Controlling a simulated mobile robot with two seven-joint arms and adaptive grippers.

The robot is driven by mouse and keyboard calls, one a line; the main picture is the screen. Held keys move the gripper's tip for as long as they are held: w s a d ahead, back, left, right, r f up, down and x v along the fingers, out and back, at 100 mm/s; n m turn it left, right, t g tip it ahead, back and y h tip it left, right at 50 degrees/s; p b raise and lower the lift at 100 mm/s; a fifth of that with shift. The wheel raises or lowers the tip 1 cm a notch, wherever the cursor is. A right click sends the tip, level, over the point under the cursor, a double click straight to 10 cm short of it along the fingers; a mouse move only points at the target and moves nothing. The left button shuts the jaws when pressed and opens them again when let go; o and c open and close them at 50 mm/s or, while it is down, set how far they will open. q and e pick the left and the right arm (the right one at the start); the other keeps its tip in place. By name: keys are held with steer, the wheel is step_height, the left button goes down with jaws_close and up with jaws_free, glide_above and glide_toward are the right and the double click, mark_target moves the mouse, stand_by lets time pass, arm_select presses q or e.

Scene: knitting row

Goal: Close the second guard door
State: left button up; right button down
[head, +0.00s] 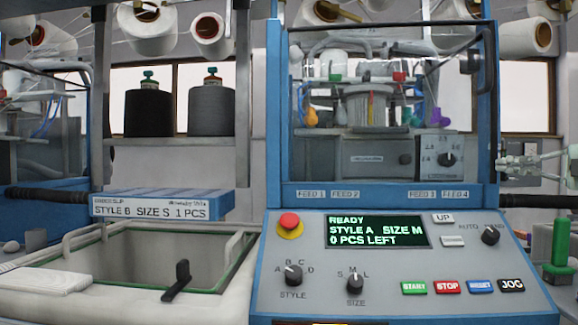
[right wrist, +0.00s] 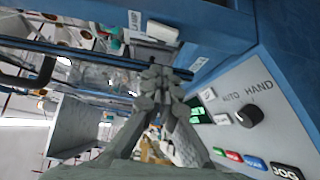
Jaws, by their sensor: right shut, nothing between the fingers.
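The machine in front of me has a blue-framed guard door (head: 378,193) with a clear window. A dark curved bar handle (head: 492,75) runs along its right side. The door looks in line with the frame, but I cannot tell whether it is fully shut. My right gripper (head: 505,161) is at the right edge of the head view, just right of the blue frame. In the right wrist view its fingertips (right wrist: 160,78) are together and empty, close to a dark bar (right wrist: 100,55). I cannot tell whether they touch it. My left gripper is out of view.
The control panel (head: 400,270) slopes below the door; its screen (head: 376,231) reads READY, STYLE A, SIZE M, 0 PCS LEFT. An open bin (head: 55,258) stands at the left, below a blue labelled box (head: 160,205). Yarn cones (head: 211,110) stand on a shelf.

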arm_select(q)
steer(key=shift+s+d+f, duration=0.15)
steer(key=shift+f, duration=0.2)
arm_select(e)
steer(key=shift+w+d, duration=0.1)
steer(key=shift+w, duration=0.5)
